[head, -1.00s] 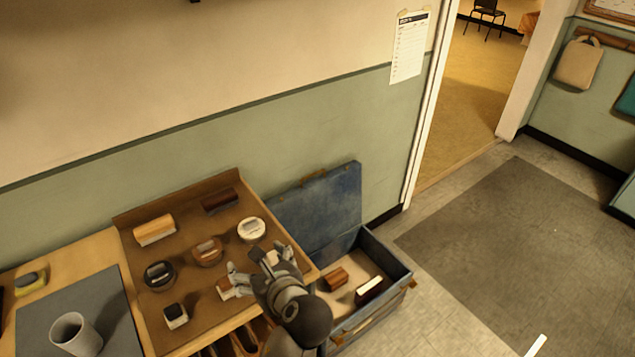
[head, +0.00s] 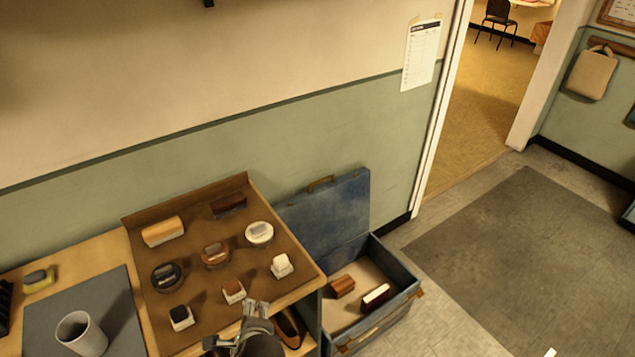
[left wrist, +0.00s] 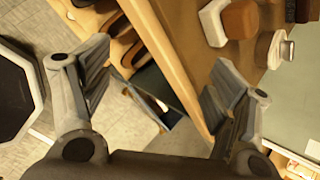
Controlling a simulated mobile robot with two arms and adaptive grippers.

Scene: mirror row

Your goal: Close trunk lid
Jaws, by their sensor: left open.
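The blue trunk (head: 400,276) stands on the floor right of the bench. Its lid (head: 335,212) is up, leaning back by the wall, with a handle on its top edge. A brown brush (head: 342,286) and a dark red block with a white side (head: 375,297) lie inside. My left gripper (head: 238,326) is over the front edge of the bench, left of the trunk, apart from the lid. In the left wrist view its fingers (left wrist: 157,88) are spread and empty, with part of the trunk (left wrist: 160,118) seen beyond the bench edge. My right gripper is not in view.
The bench's brown tray (head: 185,210) holds several brushes and round tins. A cup (head: 80,333) stands on a grey mat at left. Shoes (head: 288,326) sit on a shelf below.

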